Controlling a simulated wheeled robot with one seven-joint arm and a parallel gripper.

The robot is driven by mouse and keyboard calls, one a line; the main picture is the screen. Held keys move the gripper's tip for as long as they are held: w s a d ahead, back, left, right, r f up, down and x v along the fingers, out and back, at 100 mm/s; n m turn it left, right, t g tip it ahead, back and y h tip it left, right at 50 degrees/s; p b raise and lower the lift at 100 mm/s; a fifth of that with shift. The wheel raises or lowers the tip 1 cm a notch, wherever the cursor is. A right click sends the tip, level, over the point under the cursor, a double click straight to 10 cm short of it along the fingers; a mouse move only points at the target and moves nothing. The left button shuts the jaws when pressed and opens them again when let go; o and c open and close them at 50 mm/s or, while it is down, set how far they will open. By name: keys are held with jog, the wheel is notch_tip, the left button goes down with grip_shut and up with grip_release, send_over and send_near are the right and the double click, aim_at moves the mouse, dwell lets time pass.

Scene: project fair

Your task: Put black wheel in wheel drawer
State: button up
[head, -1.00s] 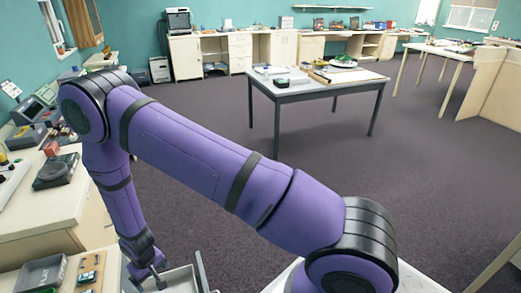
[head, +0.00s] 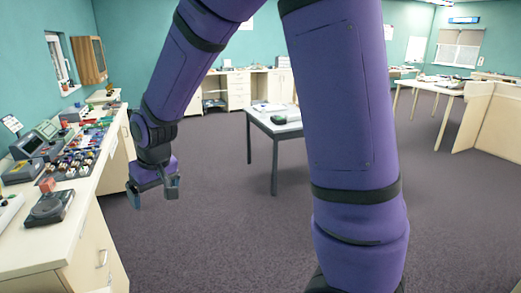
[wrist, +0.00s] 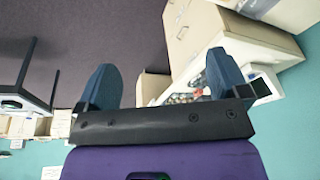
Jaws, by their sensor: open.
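My gripper (head: 153,195) hangs in the air at the left of the head view, over the carpet and to the right of the left bench. Its two fingers are apart with nothing between them. They also show spread in the wrist view (wrist: 161,80). I cannot make out a black wheel in either current view. No open drawer shows; I cannot tell which closed drawer is the wheel drawer.
A grey table (head: 276,126) stands beyond my arm. Carpet (head: 225,225) between them is clear.

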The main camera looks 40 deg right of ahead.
jog(key=s+d+r+t, duration=0.1)
jog(key=s+d+r, duration=0.6)
jog(key=s+r, duration=0.35)
jog(key=s+d+r, duration=0.2)
jog(key=s, duration=0.5)
jog(key=s+d+r+m+t+h, duration=0.1)
jog(key=s+d+r, duration=0.1)
jog(key=s, duration=0.5)
jog(key=shift+s+d+r+m, duration=0.2)
jog(key=shift+s+r+m, duration=0.15)
jog(key=shift+r, duration=0.35)
